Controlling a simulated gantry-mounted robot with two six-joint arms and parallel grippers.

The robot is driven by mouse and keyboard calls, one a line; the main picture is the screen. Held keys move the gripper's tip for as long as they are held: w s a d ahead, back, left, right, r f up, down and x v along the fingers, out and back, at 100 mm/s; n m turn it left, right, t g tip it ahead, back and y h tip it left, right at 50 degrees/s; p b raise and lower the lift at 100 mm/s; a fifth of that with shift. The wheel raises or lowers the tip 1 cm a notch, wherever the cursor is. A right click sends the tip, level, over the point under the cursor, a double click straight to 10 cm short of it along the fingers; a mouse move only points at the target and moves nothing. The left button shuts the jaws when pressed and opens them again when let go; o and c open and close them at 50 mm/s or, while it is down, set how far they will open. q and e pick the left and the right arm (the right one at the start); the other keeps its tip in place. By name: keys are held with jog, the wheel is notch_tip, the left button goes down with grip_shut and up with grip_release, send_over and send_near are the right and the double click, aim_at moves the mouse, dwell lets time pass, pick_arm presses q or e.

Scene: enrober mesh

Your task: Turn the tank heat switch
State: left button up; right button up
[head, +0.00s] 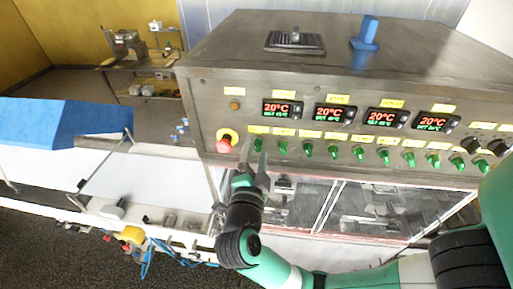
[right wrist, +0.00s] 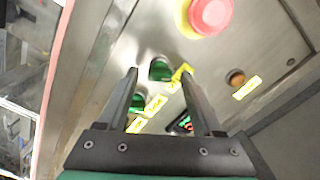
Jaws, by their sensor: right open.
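A row of green switches runs along the lower part of the steel control panel (head: 210,100), under small yellow labels I cannot read, so I cannot tell which is the tank heat switch. My right gripper (head: 254,156) is open at the left end of the row, by the leftmost green switch (head: 258,144). In the right wrist view this switch (right wrist: 160,70) shows between the fingertips, with no clear contact visible. A second green switch (right wrist: 137,103) shows near the other finger. My left gripper is not in view.
A red emergency button (head: 226,140) on a yellow base sits just left of the gripper. Several displays (head: 283,109) reading 20°C sit above the switches. Black knobs (head: 471,145) are at the far right. A blue hood (head: 60,122) stands left; a glazed enclosure (head: 345,205) lies below the panel.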

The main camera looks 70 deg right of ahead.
jog(key=shift+d, duration=0.15)
grip_shut()
